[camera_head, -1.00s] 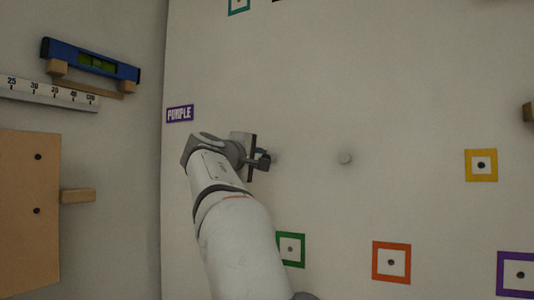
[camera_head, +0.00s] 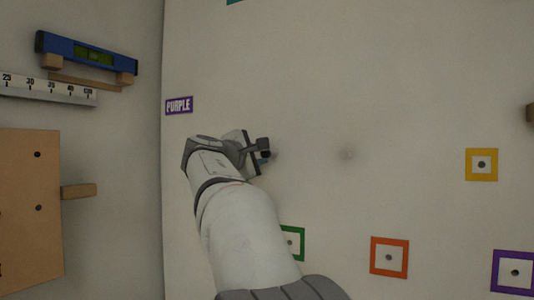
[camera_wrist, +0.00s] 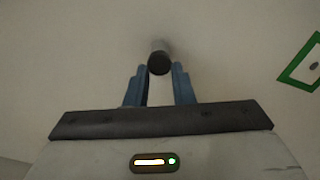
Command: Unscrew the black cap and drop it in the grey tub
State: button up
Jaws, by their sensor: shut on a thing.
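The black cap (camera_wrist: 159,64) shows in the wrist view as a dark round end on a short grey stem or shadowed shaft against the pale wall. My gripper (camera_wrist: 159,72) has its two blue fingers shut on it, one on each side. In the head view my gripper (camera_head: 265,154) is at the wall, left of the middle, and hides most of the cap. Whether the cap is still on its thread cannot be told. The grey tub is in neither view.
Green (camera_head: 291,243), orange (camera_head: 390,257), purple (camera_head: 514,272) and yellow (camera_head: 482,164) square frames are on the wall. A blue level (camera_head: 87,58), a ruler (camera_head: 45,90) and a brown board (camera_head: 30,215) are on the left wall.

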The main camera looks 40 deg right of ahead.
jog(key=shift+r+n+p, duration=0.35)
jog(key=shift+n+p, duration=0.35)
jog(key=shift+n, duration=0.1)
jog(key=shift+s+n+p, duration=0.1)
jog(key=shift+n+p, duration=0.5)
jog(key=shift+n, duration=0.1)
jog(key=shift+f+n+p, duration=0.2)
jog(key=shift+n+p, duration=0.1)
jog(key=shift+n, duration=0.3)
jog(key=shift+f+n, duration=0.2)
jog(key=shift+n, duration=0.1)
jog(key=shift+s+r+n+p, duration=0.1)
jog(key=shift+r+n+p, duration=0.2)
jog(key=shift+n+p, duration=0.75)
jog(key=n+p, duration=0.2)
jog(key=n, duration=0.1)
jog(key=shift+s+f, duration=0.1)
jog(key=shift+f, duration=0.3)
jog(key=o, duration=0.7)
